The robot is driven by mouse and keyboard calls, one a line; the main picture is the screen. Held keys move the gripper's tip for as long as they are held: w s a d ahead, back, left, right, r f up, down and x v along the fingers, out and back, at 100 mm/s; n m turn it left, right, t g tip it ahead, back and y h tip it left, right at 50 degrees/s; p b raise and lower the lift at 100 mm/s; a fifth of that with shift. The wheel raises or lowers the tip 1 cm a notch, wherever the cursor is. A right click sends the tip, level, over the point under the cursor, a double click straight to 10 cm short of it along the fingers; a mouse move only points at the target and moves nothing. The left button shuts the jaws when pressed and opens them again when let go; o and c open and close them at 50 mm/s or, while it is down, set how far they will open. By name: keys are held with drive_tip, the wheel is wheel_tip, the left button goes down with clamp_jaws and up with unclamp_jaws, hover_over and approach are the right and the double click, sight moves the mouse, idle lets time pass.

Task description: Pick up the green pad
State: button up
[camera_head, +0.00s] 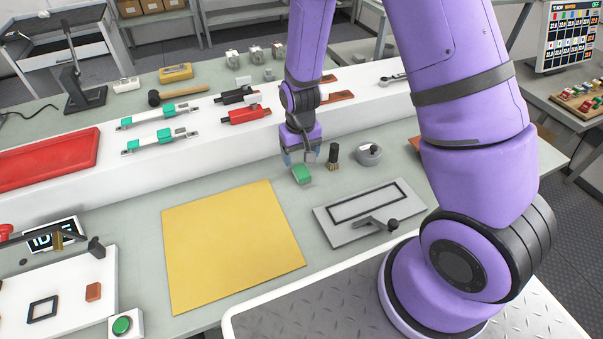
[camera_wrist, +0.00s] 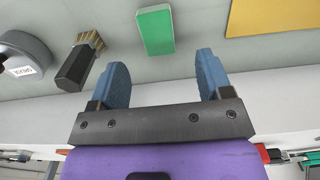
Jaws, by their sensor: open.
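The green pad (camera_head: 302,174) is a small green block on the grey-green table, just below my gripper in the head view. My gripper (camera_head: 300,156) is open and empty. In the wrist view the green pad (camera_wrist: 155,29) lies flat beyond the two blue fingertips of my gripper (camera_wrist: 162,70), roughly centred between them and apart from both. The pad's top face is fully visible in the wrist view.
A yellow mat (camera_head: 230,240) lies front left. A grey plate with a handle (camera_head: 350,208) lies front right. A white raised shelf (camera_head: 200,165) runs behind.

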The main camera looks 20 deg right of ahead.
sight(302, 171)
drive_tip(key=shift+d+f, duration=0.15)
drive_tip(key=shift+f, duration=3.2)
drive_tip(key=c, duration=1.1)
drive_tip(key=shift+o, duration=0.2)
drive_tip(key=shift+r, duration=0.2)
